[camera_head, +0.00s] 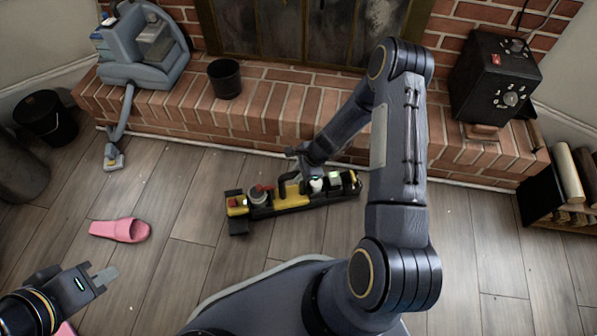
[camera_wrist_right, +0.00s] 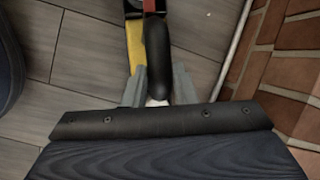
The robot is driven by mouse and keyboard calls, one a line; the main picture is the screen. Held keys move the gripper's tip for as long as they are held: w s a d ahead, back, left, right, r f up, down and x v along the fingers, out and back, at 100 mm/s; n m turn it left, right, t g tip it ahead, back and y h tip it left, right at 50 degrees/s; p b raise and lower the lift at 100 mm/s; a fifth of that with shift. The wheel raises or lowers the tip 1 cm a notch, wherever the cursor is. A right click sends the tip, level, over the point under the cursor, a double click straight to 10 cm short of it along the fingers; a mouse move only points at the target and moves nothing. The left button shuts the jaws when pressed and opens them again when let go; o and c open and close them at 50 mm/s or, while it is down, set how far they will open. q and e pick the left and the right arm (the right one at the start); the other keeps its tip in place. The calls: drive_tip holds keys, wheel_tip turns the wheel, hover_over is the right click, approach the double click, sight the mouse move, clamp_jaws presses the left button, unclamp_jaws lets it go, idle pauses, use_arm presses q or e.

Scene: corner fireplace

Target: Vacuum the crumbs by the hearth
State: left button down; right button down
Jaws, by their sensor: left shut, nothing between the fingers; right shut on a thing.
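A grey-blue vacuum-like machine (camera_head: 145,62) stands on the left end of the brick hearth (camera_head: 270,105). Its hose runs down to a nozzle (camera_head: 114,160) on the floor. A long yellow-and-black carrier (camera_head: 292,199) with several small items lies along the floor before the hearth. My right gripper (camera_head: 305,160) is shut on the carrier's black handle, which shows between the fingers in the right wrist view (camera_wrist_right: 157,55). My left gripper (camera_head: 105,275) is shut and empty over the floor at lower left. Tiny pale specks on the floor may be crumbs; I cannot be sure.
A pink slipper (camera_head: 120,230) lies on the left floor. A dark cup (camera_head: 225,78) and a black box with knobs (camera_head: 494,77) stand on the hearth. A black bucket (camera_head: 45,117) is at left, a log rack (camera_head: 562,190) at right. Floor between slipper and carrier is clear.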

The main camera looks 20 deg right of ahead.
drive_tip(key=shift+w+r+p, duration=0.1)
drive_tip(key=shift+r+p, duration=1.2)
drive_tip(key=shift+r, duration=0.8)
idle(0.4)
